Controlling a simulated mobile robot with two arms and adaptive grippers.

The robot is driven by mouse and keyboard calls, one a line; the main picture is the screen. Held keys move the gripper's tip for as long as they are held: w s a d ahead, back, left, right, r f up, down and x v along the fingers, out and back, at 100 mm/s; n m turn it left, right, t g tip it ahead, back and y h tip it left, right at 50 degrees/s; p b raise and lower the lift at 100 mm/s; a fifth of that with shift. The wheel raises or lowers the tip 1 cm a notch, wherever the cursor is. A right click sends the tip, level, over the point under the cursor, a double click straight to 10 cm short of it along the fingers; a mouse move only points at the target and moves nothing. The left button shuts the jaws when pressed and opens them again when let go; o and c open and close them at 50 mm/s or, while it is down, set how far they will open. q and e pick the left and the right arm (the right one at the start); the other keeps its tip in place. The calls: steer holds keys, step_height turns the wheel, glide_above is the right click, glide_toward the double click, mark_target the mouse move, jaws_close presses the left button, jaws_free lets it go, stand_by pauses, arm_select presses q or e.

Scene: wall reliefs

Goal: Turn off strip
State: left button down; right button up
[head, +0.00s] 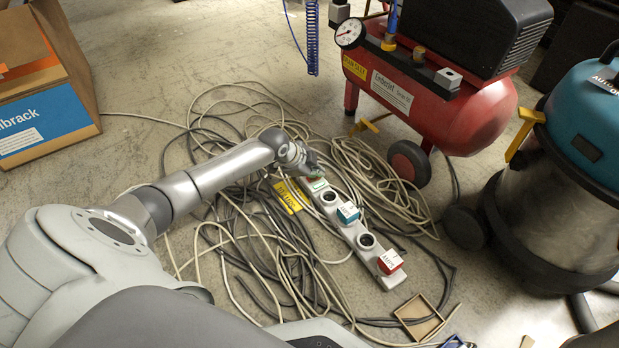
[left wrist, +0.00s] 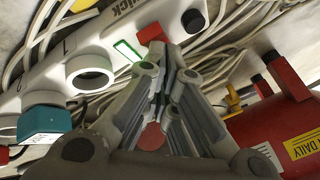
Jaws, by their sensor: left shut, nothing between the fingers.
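The white power strip (head: 350,230) lies on the floor among tangled cables and runs from the upper left to the lower right. It bears a teal plug (head: 348,212), a red plug (head: 391,262) and empty round sockets. My left gripper (head: 314,172) is shut and empty over its far end, and hides part of that end. In the left wrist view my left gripper (left wrist: 163,72) points at the strip (left wrist: 62,62). A small red part (left wrist: 152,33) shows just beyond the fingertips, beside a green outline. I cannot tell whether the fingers touch it. My right gripper is out of view.
Cables (head: 240,150) surround the strip. A red air compressor (head: 440,105) stands behind it to the right, and a teal vacuum (head: 585,140) at far right. A cardboard box (head: 45,90) stands at left. A small wooden tray (head: 418,315) lies near the strip's front end.

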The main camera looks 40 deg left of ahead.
arm_select(q)
steer(key=shift+f, duration=0.3)
steer(key=shift+r, duration=0.1)
stand_by(0.3)
steer(key=shift+w+d+r+p, duration=0.1)
steer(key=shift+w+r+p, duration=0.05)
steer(key=shift+r+p, duration=0.7)
steer(key=r+p, duration=0.2)
steer(key=w+r+p, duration=0.1)
steer(key=r+p, duration=0.1)
steer(key=shift+d+r+p, duration=0.15)
steer(key=shift+r+p, duration=0.15)
steer(key=shift+r, duration=0.05)
